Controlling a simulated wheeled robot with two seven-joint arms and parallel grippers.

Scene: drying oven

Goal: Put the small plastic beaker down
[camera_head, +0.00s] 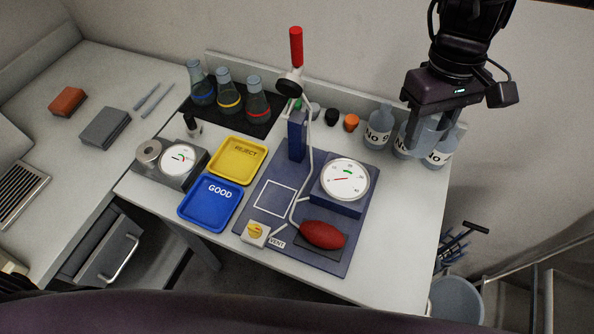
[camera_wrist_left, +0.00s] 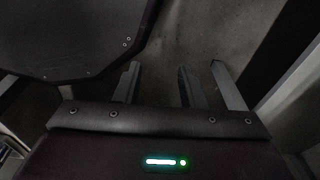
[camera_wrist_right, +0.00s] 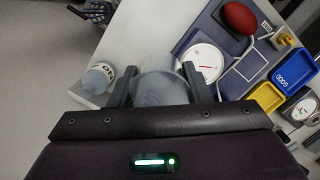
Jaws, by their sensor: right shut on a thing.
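My right gripper (camera_head: 428,132) is at the back right of the table, above the row of bottles. It is shut on a small translucent grey-blue beaker (camera_wrist_right: 160,88), which shows between its fingers in the right wrist view. In the head view the beaker is hard to make out against the bottles behind it. I cannot tell from these frames whether it touches the table. My left gripper (camera_wrist_left: 159,68) shows only in the left wrist view, with its fingers apart and nothing between them, over dark floor.
A blue apparatus board (camera_head: 330,258) carries a gauge (camera_head: 345,178) and a red bulb (camera_head: 322,235). Yellow (camera_head: 237,160) and blue (camera_head: 210,203) trays and several flasks (camera_head: 228,95) stand left. The table's right front is clear.

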